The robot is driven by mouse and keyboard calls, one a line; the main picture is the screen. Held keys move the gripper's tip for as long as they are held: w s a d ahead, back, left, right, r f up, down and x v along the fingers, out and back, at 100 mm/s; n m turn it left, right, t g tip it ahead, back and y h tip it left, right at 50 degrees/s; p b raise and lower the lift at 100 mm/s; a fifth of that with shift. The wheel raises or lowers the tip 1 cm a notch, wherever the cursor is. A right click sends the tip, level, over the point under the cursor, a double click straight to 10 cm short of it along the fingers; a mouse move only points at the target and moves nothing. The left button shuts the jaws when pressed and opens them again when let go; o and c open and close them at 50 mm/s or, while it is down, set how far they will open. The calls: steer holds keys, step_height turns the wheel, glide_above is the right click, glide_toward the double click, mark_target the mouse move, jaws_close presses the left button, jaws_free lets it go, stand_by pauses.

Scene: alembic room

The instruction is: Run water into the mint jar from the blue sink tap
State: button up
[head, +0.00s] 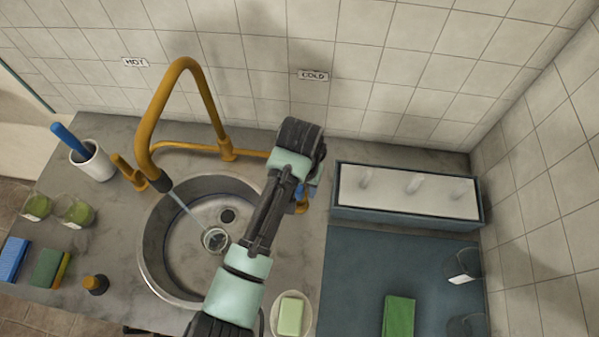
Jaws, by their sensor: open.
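A small clear jar (215,240) stands in the round steel sink; I cannot make out a mint label or colour on it. The orange tap's spout (160,182) points into the sink, and a thin stream of water (189,212) runs from it to the jar. The blue tap handle (301,191) is at the right end of the orange pipe, below the COLD sign, and is partly hidden by my arm. My gripper (313,181) is open at the blue handle, mostly hidden behind my wrist. Whether it touches the handle cannot be seen.
My forearm crosses the sink's right rim (262,200). Green-filled glasses (75,212), sponges (50,268) and a white cup (93,162) stand at left. A soap dish (277,318) is in front; a blue-edged box (405,212) stands at right.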

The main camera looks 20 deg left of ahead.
step_height(320, 180, up, 11)
steer(key=s, duration=0.1)
steer(key=shift+s+d+b, duration=0.15)
steer(key=shift+d+b, duration=0.15)
steer(key=shift+b, duration=0.15)
